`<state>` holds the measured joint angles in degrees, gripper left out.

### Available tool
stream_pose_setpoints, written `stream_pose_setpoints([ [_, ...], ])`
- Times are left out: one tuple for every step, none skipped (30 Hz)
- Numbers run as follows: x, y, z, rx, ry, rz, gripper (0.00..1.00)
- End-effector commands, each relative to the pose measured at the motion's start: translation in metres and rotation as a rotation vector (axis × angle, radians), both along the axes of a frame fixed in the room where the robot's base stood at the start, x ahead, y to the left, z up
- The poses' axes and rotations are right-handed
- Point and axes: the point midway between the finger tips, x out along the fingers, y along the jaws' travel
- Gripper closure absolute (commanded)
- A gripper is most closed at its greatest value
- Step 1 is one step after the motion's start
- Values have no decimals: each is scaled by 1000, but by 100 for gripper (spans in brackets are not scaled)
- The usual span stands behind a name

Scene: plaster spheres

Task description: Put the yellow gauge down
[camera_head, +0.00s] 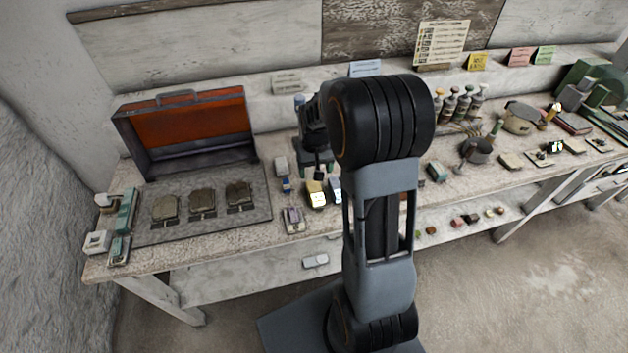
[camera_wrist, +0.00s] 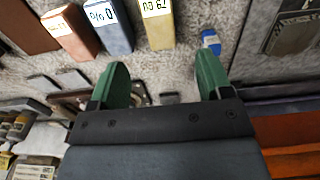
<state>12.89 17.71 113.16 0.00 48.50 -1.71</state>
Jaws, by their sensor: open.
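The yellow gauge (camera_wrist: 158,28), a small block with a white label, rests on the speckled bench top (camera_wrist: 190,50) at the top of the wrist view. In the head view it looks like the yellowish block (camera_head: 315,198) in front of my gripper (camera_head: 318,168). In the wrist view my gripper (camera_wrist: 162,80) has its two green fingers spread apart, with nothing held between them. The gauge lies beyond the fingertips, and no contact shows.
A blue-grey block (camera_wrist: 110,27) and a reddish-brown block (camera_wrist: 72,32) stand beside the gauge. A small blue-capped item (camera_wrist: 210,42) is near one fingertip. An open case with orange lining (camera_head: 190,125) stands left. Bare bench shows around the blocks.

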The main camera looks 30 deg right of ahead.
Motion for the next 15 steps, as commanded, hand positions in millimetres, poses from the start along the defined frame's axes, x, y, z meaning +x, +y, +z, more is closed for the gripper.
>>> stream_pose_setpoints([
  [-4, 5, 13, -4, -20, 9, 28],
  [-7, 9, 21, -6, -30, 15, 28],
  [-13, 14, 33, -10, -50, 25, 28],
  [-19, 19, 43, -14, -68, 33, 28],
  [-25, 25, 53, -17, -86, 43, 28],
  [-35, 32, 66, -22, -112, 56, 28],
  [-43, 38, 75, -25, -132, 66, 28],
  [-51, 43, 83, -27, -152, 77, 28],
  [-62, 50, 93, -30, -177, 89, 28],
  [-70, 54, 100, -32, -196, 99, 28],
  [-79, 59, 106, -33, -214, 108, 28],
  [-90, 64, 113, -35, -238, 120, 28],
  [-98, 68, 117, -36, -254, 129, 28],
  [-105, 71, 121, -36, -270, 136, 28],
  [-115, 75, 125, -37, -290, 146, 28],
])
